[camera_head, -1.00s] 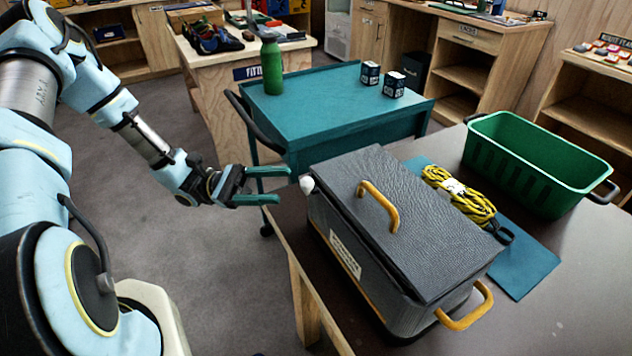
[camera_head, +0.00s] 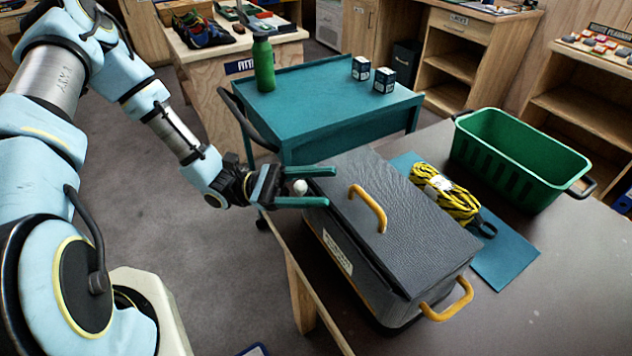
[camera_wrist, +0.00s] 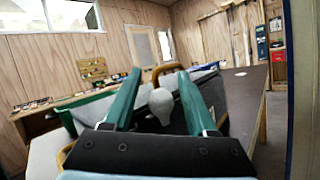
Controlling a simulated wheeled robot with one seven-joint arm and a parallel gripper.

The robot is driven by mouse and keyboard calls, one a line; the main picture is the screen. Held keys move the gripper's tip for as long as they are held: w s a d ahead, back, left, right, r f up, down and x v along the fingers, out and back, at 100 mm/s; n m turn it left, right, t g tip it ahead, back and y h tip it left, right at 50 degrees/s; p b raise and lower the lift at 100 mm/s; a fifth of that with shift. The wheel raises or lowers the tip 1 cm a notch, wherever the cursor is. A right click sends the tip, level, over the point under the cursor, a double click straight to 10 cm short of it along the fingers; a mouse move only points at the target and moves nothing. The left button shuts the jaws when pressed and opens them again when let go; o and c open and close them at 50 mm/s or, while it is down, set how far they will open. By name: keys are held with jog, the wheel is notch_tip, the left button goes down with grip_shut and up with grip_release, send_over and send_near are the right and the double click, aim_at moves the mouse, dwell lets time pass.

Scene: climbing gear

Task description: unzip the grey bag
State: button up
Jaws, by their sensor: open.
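The grey bag (camera_head: 408,226) is a box-shaped bag with a flat textured lid, yellow handles and a pale label, on the dark table. Its lid looks closed. A white rounded zip pull (camera_head: 300,187) sticks out at the bag's left back corner; in the wrist view the pull (camera_wrist: 161,103) lies between the fingers. My gripper (camera_head: 316,187) is open, with its two green fingers on either side of the pull. I cannot tell whether either finger touches it. In the wrist view the fingers (camera_wrist: 156,97) point toward the bag, which is partly hidden behind them.
A green crate (camera_head: 478,158) stands at the back right of the table (camera_head: 572,270). A yellow-black rope coil (camera_head: 440,192) lies on a teal mat (camera_head: 508,262) beside the bag. A teal cart (camera_head: 325,108) with a green bottle (camera_head: 263,66) and two small boxes stands behind.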

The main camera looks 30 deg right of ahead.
grip_shut()
dwell(0.3)
dwell(1.1)
